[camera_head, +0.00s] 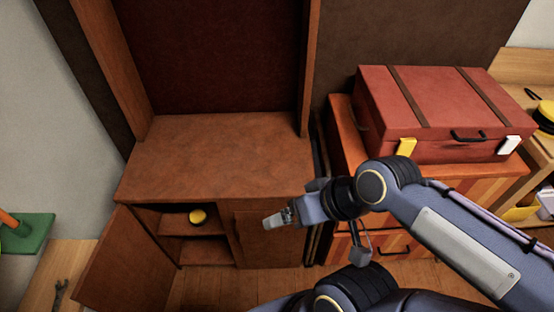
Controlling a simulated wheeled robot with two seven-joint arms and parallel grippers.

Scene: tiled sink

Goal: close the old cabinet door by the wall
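The old brown wooden cabinet (215,150) stands against the dark wall panel. Its left door (125,265) is swung open toward the lower left, showing shelves inside. Its right door (262,238) looks closed. My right arm reaches in from the right. Its gripper (276,219) is in front of the right door, to the right of the open compartment and well apart from the open left door. I cannot tell whether its fingers are open or shut, and I see nothing held in it. My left gripper is not in view.
A small yellow object (198,216) sits on the cabinet's upper shelf. A red suitcase (435,105) lies on a wooden chest (350,150) to the right. A wrench (60,293) and a green item (30,232) are at far left. The floor before the cabinet is clear.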

